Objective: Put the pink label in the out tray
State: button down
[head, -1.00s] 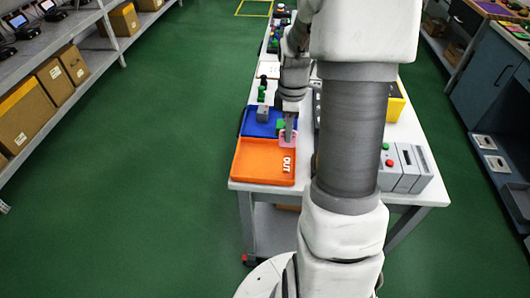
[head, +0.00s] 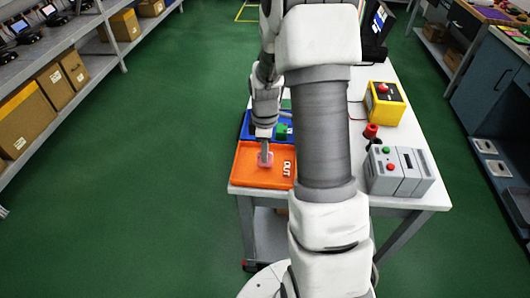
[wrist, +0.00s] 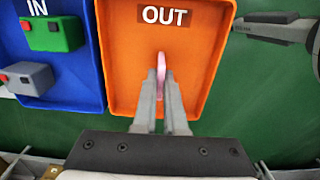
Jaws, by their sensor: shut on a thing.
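The pink label (head: 266,159) is held in my gripper (head: 265,151) over the orange out tray (head: 248,178), which has "OUT" in white letters. In the wrist view the pink label (wrist: 161,72) shows edge-on between the two fingertips of my gripper (wrist: 161,78), with the orange out tray (wrist: 205,50) behind it. The fingers are shut on the label. I cannot tell whether the label touches the tray floor.
The blue in tray (wrist: 75,65) lies beside the out tray and holds a green block (wrist: 52,34) and a grey block (wrist: 26,79). A grey box with buttons (head: 397,172) and a yellow box (head: 384,104) stand at the table's right.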

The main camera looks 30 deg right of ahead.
jog(key=shift+f, duration=0.15)
jog(key=c, duration=1)
grip_release()
